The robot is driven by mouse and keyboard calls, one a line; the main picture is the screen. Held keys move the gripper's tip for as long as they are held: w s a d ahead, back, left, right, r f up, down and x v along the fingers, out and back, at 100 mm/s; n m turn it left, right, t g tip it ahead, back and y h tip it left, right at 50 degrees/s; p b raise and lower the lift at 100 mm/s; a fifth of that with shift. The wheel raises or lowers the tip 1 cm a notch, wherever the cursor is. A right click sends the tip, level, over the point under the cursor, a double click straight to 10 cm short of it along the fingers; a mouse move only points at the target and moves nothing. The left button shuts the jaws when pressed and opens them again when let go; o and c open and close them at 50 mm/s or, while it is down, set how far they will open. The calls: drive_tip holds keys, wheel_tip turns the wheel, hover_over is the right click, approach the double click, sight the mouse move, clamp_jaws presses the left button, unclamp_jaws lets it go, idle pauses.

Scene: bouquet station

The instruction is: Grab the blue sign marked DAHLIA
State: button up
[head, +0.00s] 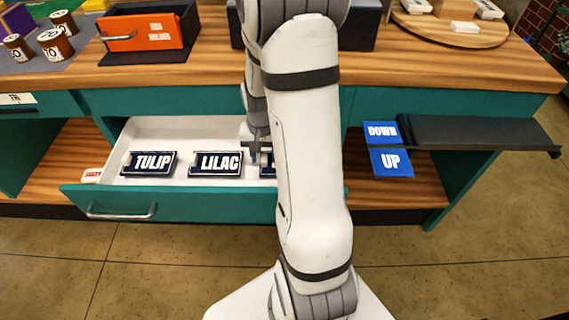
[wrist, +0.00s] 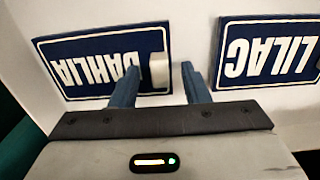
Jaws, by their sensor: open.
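The blue DAHLIA sign (wrist: 75,65) lies in the open drawer and reads upside down in the wrist view. A pale raised tab (wrist: 159,70) sits at its right end. My gripper (wrist: 160,68) is open, with one finger on each side of the tab. The left finger overlaps the sign's lettering in the picture; I cannot tell whether either finger touches. In the head view, a sign's edge (head: 267,171) shows beside my arm, which hides the rest, and its lettering cannot be read.
The LILAC sign (head: 216,164) lies to the left in the drawer, with the TULIP sign (head: 149,164) beyond it. The teal drawer front (head: 180,204) stands pulled out. A blue DOWN/UP panel (head: 389,150) is at right. An orange box (head: 140,33) stands on the counter.

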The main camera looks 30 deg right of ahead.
drive_tip(key=shift+c, duration=0.4)
clamp_jaws()
drive_tip(key=shift+r, duration=0.1)
